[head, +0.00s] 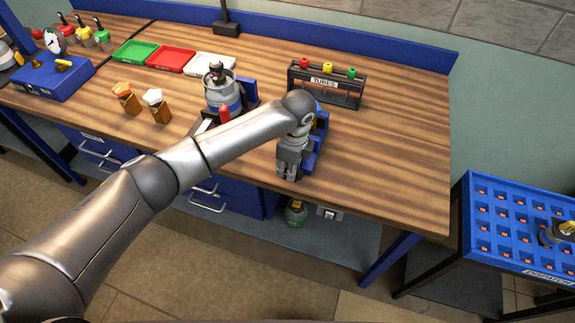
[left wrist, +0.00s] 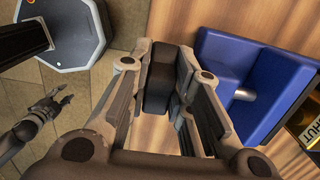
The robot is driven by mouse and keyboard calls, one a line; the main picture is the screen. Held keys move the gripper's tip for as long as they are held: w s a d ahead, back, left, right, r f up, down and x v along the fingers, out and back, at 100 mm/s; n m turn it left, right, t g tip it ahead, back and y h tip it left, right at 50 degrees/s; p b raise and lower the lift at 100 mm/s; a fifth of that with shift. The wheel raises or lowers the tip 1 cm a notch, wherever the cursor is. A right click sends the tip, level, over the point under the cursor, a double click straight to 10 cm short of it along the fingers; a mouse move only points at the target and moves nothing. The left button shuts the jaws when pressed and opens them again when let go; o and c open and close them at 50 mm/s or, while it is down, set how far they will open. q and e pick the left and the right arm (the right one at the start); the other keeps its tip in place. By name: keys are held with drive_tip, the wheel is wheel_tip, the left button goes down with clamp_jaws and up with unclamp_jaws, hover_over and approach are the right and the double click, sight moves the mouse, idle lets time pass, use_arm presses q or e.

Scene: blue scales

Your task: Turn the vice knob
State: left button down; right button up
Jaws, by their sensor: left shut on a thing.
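The blue vice (head: 320,140) stands at the front edge of the wooden bench, partly hidden behind my left arm in the head view. In the left wrist view its blue body (left wrist: 245,80) is at the right, with a short silver rod. My left gripper (head: 289,175) points down at the bench's front edge, in front of the vice. In the left wrist view the gripper's fingers are closed around a dark block, which looks like the vice knob (left wrist: 158,80). My right gripper (left wrist: 62,97) shows small at the left of that view, apart from the vice, its fingers spread.
A silver canister (head: 222,95) stands left of the vice. A tube rack (head: 327,84) stands behind it. Green, red and white trays (head: 170,60) lie at the back. A blue slotted rack (head: 510,215) is at the far right. The bench's right part is clear.

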use_arm(q)
drive_tip(key=y, duration=0.2)
drive_tip(key=shift+s+d+r+t+y, duration=0.1)
drive_tip(key=shift+d+t+y, duration=0.25)
drive_tip(key=shift+t+y, duration=0.05)
drive_tip(key=shift+d+t+y+b, duration=0.2)
drive_tip(key=shift+t+y+b, duration=0.25)
drive_tip(key=shift+y, duration=0.85)
drive_tip(key=c, duration=1.6)
unclamp_jaws()
drive_tip(key=shift+s, duration=0.1)
drive_tip(key=v, duration=1.2)
drive_tip(key=shift+d, duration=0.25)
